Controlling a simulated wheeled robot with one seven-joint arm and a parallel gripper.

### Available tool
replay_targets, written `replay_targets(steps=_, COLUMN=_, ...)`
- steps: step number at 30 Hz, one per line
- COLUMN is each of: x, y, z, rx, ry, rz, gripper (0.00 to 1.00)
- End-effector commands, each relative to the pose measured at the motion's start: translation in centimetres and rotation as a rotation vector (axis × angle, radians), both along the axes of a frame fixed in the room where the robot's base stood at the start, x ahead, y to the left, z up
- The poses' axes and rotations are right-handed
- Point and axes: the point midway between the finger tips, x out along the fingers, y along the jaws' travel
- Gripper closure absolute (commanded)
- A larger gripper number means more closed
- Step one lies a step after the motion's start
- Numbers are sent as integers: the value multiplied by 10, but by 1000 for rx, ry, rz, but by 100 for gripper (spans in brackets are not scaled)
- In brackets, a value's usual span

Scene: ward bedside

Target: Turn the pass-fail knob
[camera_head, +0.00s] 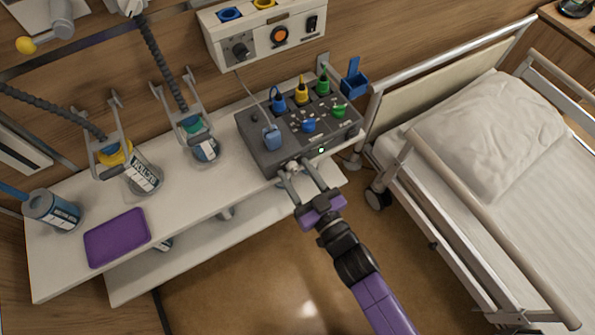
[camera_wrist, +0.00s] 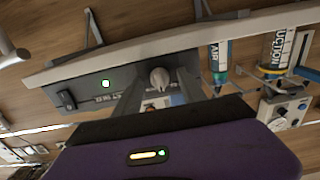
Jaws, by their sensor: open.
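The grey box (camera_head: 255,150) stands on the white shelf, with coloured plugs and a cable on its sloping top. A pale grey knob (camera_wrist: 160,77) sits on its front panel (camera_wrist: 88,90) in the wrist view. Small lettering lies beside the knob but is too small to read. My purple gripper (camera_head: 295,170) is at the box's front face. In the wrist view my gripper (camera_wrist: 159,88) is open, with one finger to each side of the knob. Whether a finger touches it, I cannot tell.
A green light (camera_wrist: 105,84) and a black rocker switch (camera_wrist: 67,98) share the panel. Bottles and a purple pad (camera_head: 117,238) are on the shelf (camera_head: 190,195) to the left. The bed's rail (camera_head: 480,225) stands to the right of my arm. A wall unit (camera_head: 265,40) hangs behind.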

Motion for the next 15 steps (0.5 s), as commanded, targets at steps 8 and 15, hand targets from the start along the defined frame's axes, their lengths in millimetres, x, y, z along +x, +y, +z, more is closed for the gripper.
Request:
replay_targets(steps=8, x=0, y=0, z=0, rx=0, ry=0, rz=0, gripper=73)
replay_targets(steps=15, x=0, y=0, z=0, rx=0, ry=0, rz=0, gripper=100)
